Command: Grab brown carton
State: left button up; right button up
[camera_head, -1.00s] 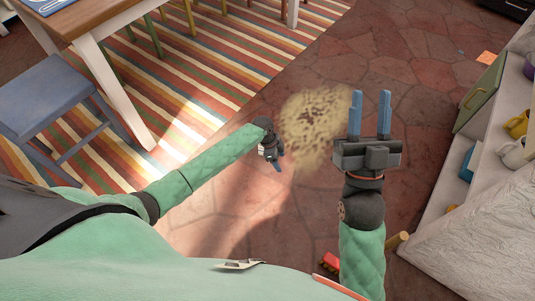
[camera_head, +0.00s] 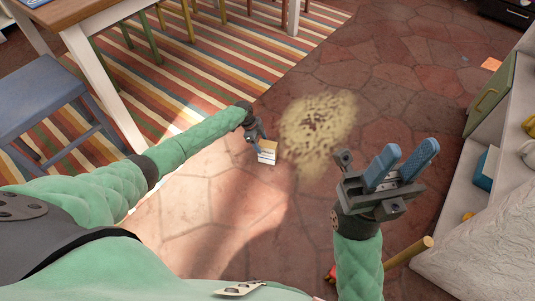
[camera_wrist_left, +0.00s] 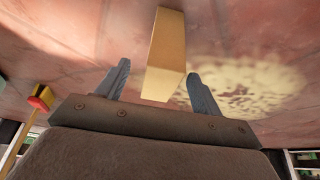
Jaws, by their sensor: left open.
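The brown carton (camera_wrist_left: 165,50) is a tan box that stands between the two blue fingers of my left gripper (camera_wrist_left: 161,82) in the left wrist view. In the head view the carton (camera_head: 268,147) shows as a small tan and white box by the tips of the left gripper (camera_head: 260,142), low over the tiled floor. The left gripper is open, with a finger on each side of the carton. I cannot tell whether either finger touches it. My right gripper (camera_head: 401,163) is raised at the right, its blue fingers apart with nothing between them.
A patch of yellowish spill (camera_head: 318,122) lies on the floor right of the carton. A blue stool (camera_head: 40,95) and a table stand at the left on a striped rug (camera_head: 215,60). A shelf unit (camera_head: 480,215) stands at the right. A wooden stick (camera_head: 408,252) shows near my right arm.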

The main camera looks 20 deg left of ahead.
aim_at(266, 147)
pick_arm(q)
jog(key=b+x, duration=0.1)
jog(key=x, duration=0.4)
jog(key=shift+w+d+r+b, duration=0.1)
jog(key=shift+w+b, duration=0.15)
jog(key=shift+b, duration=0.15)
jog(key=c, duration=1.3)
jog(key=shift+r, duration=0.1)
